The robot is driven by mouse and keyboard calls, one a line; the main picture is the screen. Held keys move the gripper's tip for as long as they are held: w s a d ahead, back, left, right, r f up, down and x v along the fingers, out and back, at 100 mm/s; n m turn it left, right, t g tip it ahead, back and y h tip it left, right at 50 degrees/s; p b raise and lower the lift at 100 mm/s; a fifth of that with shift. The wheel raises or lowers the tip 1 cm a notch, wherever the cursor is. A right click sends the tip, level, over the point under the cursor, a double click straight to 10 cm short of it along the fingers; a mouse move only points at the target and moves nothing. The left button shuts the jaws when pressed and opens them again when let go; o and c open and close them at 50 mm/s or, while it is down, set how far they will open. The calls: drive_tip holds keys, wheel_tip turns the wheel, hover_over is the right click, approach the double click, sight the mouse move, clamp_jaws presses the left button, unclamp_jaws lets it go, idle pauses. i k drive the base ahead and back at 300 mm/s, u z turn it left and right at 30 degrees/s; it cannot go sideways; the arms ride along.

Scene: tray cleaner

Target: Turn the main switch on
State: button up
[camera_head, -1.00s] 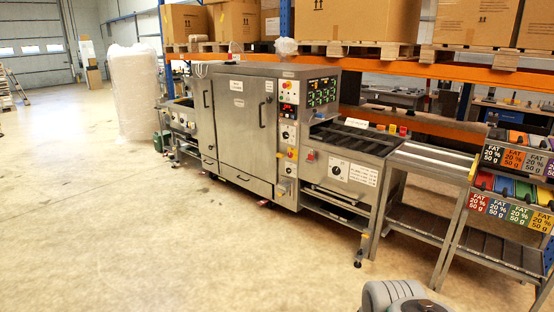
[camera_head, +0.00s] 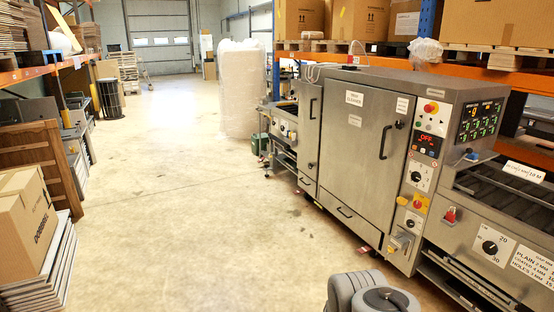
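The steel tray cleaner (camera_head: 352,150) stands on the right, with its large door closed. Its control column carries a red rotary knob on a yellow plate (camera_head: 417,203), which looks like the main switch; its exact setting is too small to tell. Above it are a black dial (camera_head: 418,176) and a red-lit display (camera_head: 428,142) that seems to read OFF. A red button (camera_head: 431,107) sits near the top. Grey rounded parts of my own arm show at the bottom. My gripper is not in view.
The conveyor section (camera_head: 500,210) with another dial continues at the right. A wrapped white stack (camera_head: 240,90) stands behind the machine. Cardboard boxes (camera_head: 28,225) on stacked trays stand at the left. The concrete floor between is clear.

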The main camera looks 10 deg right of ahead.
sight(417, 203)
drive_tip(key=z, duration=0.15)
drive_tip(key=i, duration=2.4)
drive_tip(key=z, duration=0.75)
drive_tip(key=i, duration=1)
drive_tip(key=z, duration=0.25)
